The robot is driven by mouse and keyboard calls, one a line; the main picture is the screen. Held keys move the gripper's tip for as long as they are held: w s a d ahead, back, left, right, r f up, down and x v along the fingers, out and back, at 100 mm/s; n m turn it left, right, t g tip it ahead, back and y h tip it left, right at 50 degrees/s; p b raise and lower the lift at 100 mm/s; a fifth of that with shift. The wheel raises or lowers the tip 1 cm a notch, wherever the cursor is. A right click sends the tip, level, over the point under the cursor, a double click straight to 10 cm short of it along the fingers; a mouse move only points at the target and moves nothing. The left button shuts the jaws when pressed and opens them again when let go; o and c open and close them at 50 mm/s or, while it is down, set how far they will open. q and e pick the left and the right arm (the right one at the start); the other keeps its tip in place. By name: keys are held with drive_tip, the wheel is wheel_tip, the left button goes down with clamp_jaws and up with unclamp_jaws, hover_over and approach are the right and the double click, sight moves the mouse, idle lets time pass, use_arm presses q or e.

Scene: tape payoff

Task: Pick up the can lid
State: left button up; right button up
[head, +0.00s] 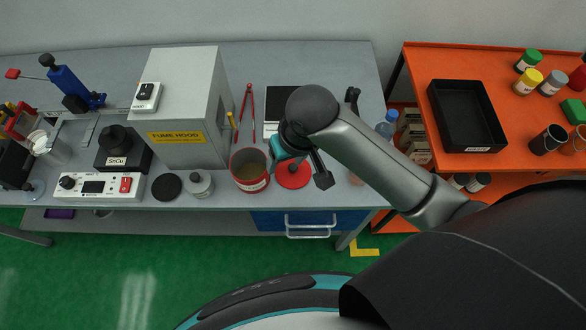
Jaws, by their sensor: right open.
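The can lid (293,177) is a round red disc with a small dark knob. It lies on the grey bench near the front edge, just right of an open red can (250,171) with brownish contents. My right gripper (301,170) is above the lid, its jaws spread and empty. Part of the lid is hidden behind the gripper, and I cannot tell the height between them. My left gripper is not in view.
A black disc (167,186) and a pale jar (199,184) stand left of the can. Red-handled pliers (245,108) and a scale (271,102) lie behind. The fume hood (184,105) is a tall obstacle. An orange table (425,75) with a black tray (437,110) stands right.

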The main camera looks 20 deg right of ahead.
drive_tip(key=w+d+m+h, duration=0.1)
drive_tip(key=w+d+h, duration=0.1)
drive_tip(key=w+d, duration=0.15)
drive_tip(key=b, duration=0.2)
hover_over(293, 166)
drive_tip(key=shift+m+g, duration=0.3)
drive_tip(key=f, duration=0.9)
drive_tip(key=shift+s+a+f, duration=0.15)
drive_tip(key=shift+s+f, duration=0.1)
drive_tip(key=shift+s, duration=0.1)
drive_tip(key=shift+w+f+b, duration=0.2)
drive_tip(key=shift+f+b, duration=0.1)
drive_tip(key=shift+f, duration=2.3)
clamp_jaws()
